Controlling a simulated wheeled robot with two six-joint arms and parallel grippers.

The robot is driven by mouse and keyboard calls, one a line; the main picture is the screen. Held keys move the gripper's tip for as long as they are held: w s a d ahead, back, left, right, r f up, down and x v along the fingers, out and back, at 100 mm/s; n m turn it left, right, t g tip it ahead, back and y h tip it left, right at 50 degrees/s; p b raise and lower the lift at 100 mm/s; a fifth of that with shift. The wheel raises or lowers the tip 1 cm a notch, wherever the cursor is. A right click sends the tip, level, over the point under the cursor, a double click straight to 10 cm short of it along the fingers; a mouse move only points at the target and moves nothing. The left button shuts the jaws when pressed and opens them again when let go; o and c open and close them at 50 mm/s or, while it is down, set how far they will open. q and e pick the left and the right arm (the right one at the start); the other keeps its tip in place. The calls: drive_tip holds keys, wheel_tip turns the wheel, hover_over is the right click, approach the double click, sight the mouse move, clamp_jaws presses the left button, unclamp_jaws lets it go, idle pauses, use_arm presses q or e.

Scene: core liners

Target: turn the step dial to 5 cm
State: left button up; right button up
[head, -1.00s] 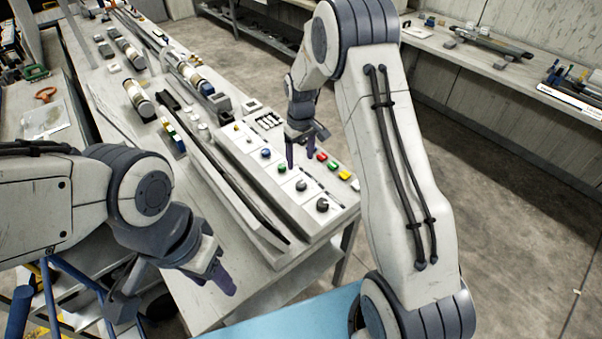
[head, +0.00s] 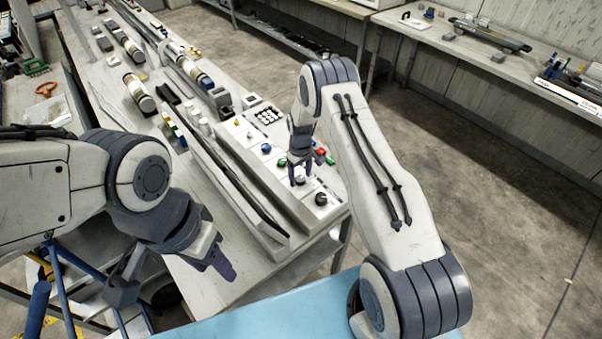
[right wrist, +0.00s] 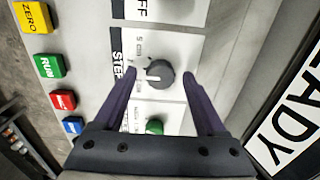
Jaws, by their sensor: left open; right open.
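The step dial (right wrist: 156,74) is a dark round knob on a white plate with the word STEP beside it, in the right wrist view. Its light pointer is toward the left of that picture; the small printed marks are too small to read surely. My right gripper (right wrist: 160,76) is open, with one finger on each side of the dial and visible gaps to it. In the head view the right gripper (head: 299,176) points down over the panel and largely hides the dial. My left gripper (head: 222,262) is open and empty near the table's front edge, away from the panel.
The control panel (head: 268,192) also holds a dark knob (head: 321,198) nearer the front and a green knob (right wrist: 154,126) on the other side. Coloured buttons, such as the green RUN button (right wrist: 48,67), line one edge. Core pieces lie farther back on the table.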

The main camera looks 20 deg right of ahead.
drive_tip(key=shift+f, duration=0.1)
clamp_jaws()
drive_tip(key=shift+f+m+b, duration=0.15)
drive_tip(key=shift+m+b, duration=0.65)
drive_tip(key=shift+b, duration=0.25)
drive_tip(key=shift+m+b, duration=1.05)
drive_tip(key=shift+m, duration=0.15)
drive_tip(key=shift+m+b, duration=0.8)
drive_tip(key=shift+m, duration=0.4)
drive_tip(key=shift+m+b, duration=0.65)
drive_tip(key=shift+m, duration=0.55)
drive_tip(key=shift+r, duration=0.2)
unclamp_jaws()
